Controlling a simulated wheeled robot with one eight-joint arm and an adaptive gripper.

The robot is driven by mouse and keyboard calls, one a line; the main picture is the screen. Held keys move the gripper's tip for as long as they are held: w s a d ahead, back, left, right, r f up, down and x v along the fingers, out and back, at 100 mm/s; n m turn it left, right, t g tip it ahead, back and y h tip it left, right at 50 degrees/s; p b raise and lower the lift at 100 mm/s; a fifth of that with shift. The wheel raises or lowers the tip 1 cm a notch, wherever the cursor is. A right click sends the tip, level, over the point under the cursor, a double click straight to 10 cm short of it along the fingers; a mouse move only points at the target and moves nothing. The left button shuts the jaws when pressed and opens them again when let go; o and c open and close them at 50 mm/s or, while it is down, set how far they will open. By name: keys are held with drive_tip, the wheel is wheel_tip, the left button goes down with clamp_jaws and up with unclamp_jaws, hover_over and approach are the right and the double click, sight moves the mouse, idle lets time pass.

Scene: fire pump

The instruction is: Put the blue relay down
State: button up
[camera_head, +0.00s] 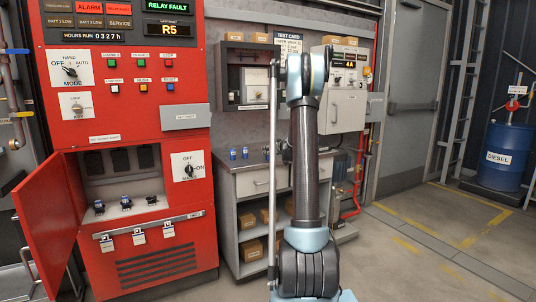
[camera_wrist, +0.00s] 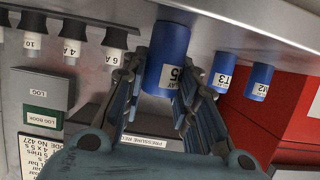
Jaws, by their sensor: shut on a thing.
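A blue relay (camera_wrist: 174,42) with a white label ending in 5 is between the two fingers of my gripper (camera_wrist: 160,84) in the wrist view. The gripper is shut on its sides. I cannot tell whether the relay's far end touches the grey counter top (camera_wrist: 270,42). Two more blue relays, labelled T3 (camera_wrist: 221,76) and M2 (camera_wrist: 259,82), stand beside it on the counter. In the head view two blue relays (camera_head: 232,153) show on the counter; my arm hides the gripper and the held relay there.
Fuses (camera_wrist: 74,50) in a dark rack stand left of the held relay in the wrist view, near a grey log box (camera_wrist: 44,88). The red panel (camera_head: 150,262) has an open door (camera_head: 50,235) and a bay with relays (camera_head: 126,201).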

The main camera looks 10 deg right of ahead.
drive_tip(key=o, duration=1)
drive_tip(key=shift+o, duration=0.2)
drive_tip(key=shift+s+r, duration=0.1)
drive_tip(key=v, duration=1.2)
drive_tip(key=s+a+f+g, duration=0.1)
drive_tip(key=s+a+g, duration=0.35)
drive_tip(key=s, duration=0.85)
drive_tip(key=s+a+f+g, duration=0.1)
drive_tip(key=s+a+g, duration=0.1)
drive_tip(key=s+a, duration=0.85)
drive_tip(key=s+d+f+m+g+h, duration=0.1)
drive_tip(key=s+f, duration=0.3)
drive_tip(key=s, duration=0.6)
drive_tip(key=s+d+f+m+g+h, duration=0.1)
drive_tip(key=s+f, duration=0.4)
drive_tip(key=s, duration=0.6)
drive_tip(key=s+d+f+m+g+h, duration=0.1)
drive_tip(key=s+d+f, duration=0.3)
drive_tip(key=s, duration=0.7)
drive_tip(key=shift+s+f+g+h, duration=0.15)
drive_tip(key=shift+s+g+h, duration=0.1)
drive_tip(key=shift+g+h, duration=0.55)
